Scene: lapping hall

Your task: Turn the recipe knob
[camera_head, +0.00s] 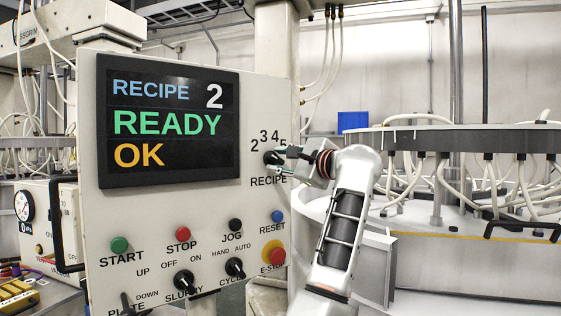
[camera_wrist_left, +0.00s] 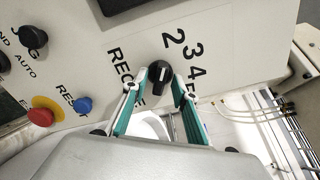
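The recipe knob (camera_head: 271,157) is a black rotary knob at the right of the control panel, below the numbers 2 to 5 and above the label RECIPE. It also shows in the left wrist view (camera_wrist_left: 160,75) with a pale pointer line. My left gripper (camera_head: 285,154) is at the knob, coming from the right. In the left wrist view its green-sided fingers (camera_wrist_left: 162,84) stand apart, one on each side of the knob. I cannot tell whether they touch it. The panel display (camera_head: 168,122) reads RECIPE 2, READY, OK. My right gripper is not in view.
Below the knob are the blue reset button (camera_head: 278,216) and the yellow and red E-stop (camera_head: 273,252). Start, stop and jog buttons and two black selector knobs are further left on the panel (camera_head: 140,215). A large round machine with hoses (camera_head: 460,140) stands at right.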

